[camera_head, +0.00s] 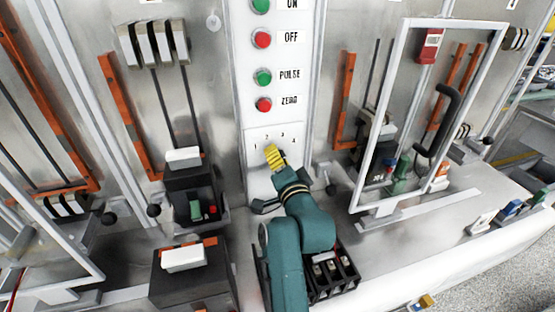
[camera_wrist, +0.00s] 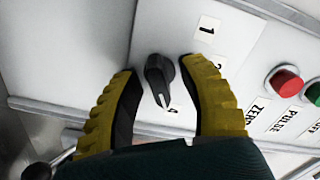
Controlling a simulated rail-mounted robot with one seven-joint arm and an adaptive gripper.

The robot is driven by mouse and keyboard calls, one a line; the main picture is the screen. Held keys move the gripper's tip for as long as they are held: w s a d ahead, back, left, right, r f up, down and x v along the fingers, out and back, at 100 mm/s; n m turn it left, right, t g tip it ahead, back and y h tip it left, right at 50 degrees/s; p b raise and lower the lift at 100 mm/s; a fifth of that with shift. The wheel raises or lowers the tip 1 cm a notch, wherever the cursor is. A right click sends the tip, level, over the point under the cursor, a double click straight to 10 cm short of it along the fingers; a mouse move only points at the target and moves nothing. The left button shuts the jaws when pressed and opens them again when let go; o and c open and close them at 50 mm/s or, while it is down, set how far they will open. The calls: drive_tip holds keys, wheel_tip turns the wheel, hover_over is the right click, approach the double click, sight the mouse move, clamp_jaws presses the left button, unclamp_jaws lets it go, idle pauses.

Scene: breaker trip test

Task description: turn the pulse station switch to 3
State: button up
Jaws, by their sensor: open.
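The pulse station switch is a black rotary knob (camera_wrist: 158,76) on a white panel (camera_head: 262,180). In the wrist view its white mark points down the picture, close to the 4 label (camera_wrist: 172,108). The 1 label (camera_wrist: 207,30) and part of the 2 label (camera_wrist: 218,66) show; the 3 is hidden behind the right finger there, but in the head view the 3 (camera_head: 283,134) shows above my gripper. My gripper (camera_wrist: 160,68) has yellow ribbed fingers, open, one on each side of the knob, with gaps visible. In the head view my gripper (camera_head: 274,156) covers the knob.
Above the switch are a red ZERO button (camera_head: 264,105), a green PULSE button (camera_head: 264,77) and a red OFF button (camera_head: 263,39). A black breaker unit (camera_head: 195,195) stands to the left. An open white-framed door (camera_head: 390,100) is to the right.

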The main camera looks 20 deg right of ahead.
drive_tip(key=shift+s, duration=0.1)
clamp_jaws()
drive_tip(key=shift+f, duration=0.1)
idle(0.3)
drive_tip(key=n, duration=0.4)
drive_tip(key=shift+f+b, duration=0.1)
drive_tip(key=shift+b, duration=0.2)
drive_tip(key=shift+n+b, duration=0.3)
drive_tip(key=shift+n, duration=1.5)
unclamp_jaws()
